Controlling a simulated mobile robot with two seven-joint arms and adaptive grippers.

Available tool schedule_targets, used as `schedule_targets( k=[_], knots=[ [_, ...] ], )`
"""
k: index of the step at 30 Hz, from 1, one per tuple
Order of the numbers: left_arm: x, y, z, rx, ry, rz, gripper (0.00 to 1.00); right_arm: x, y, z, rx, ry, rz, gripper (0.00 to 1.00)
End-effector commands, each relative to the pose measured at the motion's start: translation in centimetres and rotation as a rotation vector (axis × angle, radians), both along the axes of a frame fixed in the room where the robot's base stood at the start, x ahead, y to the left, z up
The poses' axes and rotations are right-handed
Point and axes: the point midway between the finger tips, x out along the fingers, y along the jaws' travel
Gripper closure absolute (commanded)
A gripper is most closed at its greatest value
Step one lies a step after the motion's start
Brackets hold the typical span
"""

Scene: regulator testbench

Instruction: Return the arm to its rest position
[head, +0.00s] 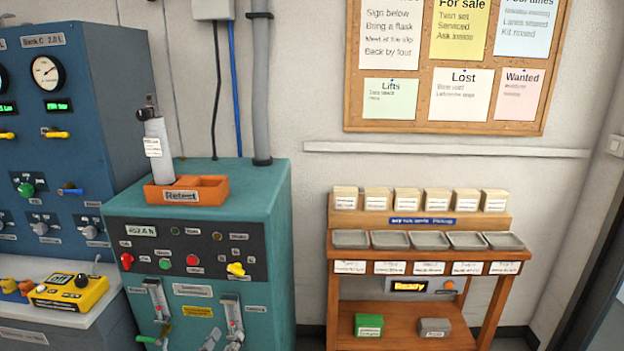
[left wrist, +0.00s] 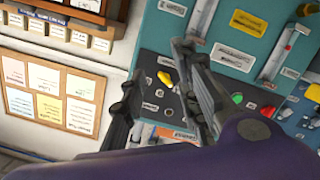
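My left gripper (left wrist: 157,66) shows in the left wrist view with its two dark fingers apart and nothing visible between them. It is in front of the teal test bench (left wrist: 225,25), near the panel with the coloured knobs. I cannot make out the left gripper in the head view. My right gripper is in neither view. In the head view, a white cylinder (head: 159,148) with a dark top stands slightly tilted in the orange Retest tray (head: 215,188) on top of the teal bench (head: 250,185).
A blue gauge cabinet (head: 100,100) stands at the left, with a yellow handheld device (head: 68,293) in front. A wooden rack (head: 420,218) with small boxes and grey trays stands at the right. Below it are a green box (head: 368,325) and a grey box (head: 433,327).

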Motion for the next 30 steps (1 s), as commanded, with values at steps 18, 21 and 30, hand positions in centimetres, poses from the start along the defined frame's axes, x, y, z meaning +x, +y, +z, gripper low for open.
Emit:
schedule_targets(
  k=[18, 21, 30],
  knots=[
    [-35.2, -1.1, -16.0, 0.52, 0.55, -0.208, 0.71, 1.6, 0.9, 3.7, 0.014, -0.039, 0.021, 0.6],
    [-37.7, -0.8, -16.8, 0.514, 0.59, -0.209, 0.71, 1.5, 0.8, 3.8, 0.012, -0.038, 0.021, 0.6],
    [-38.8, -0.5, -17.2, 0.51, 0.609, -0.207, 0.71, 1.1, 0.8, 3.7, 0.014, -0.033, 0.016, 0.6]
  ],
)
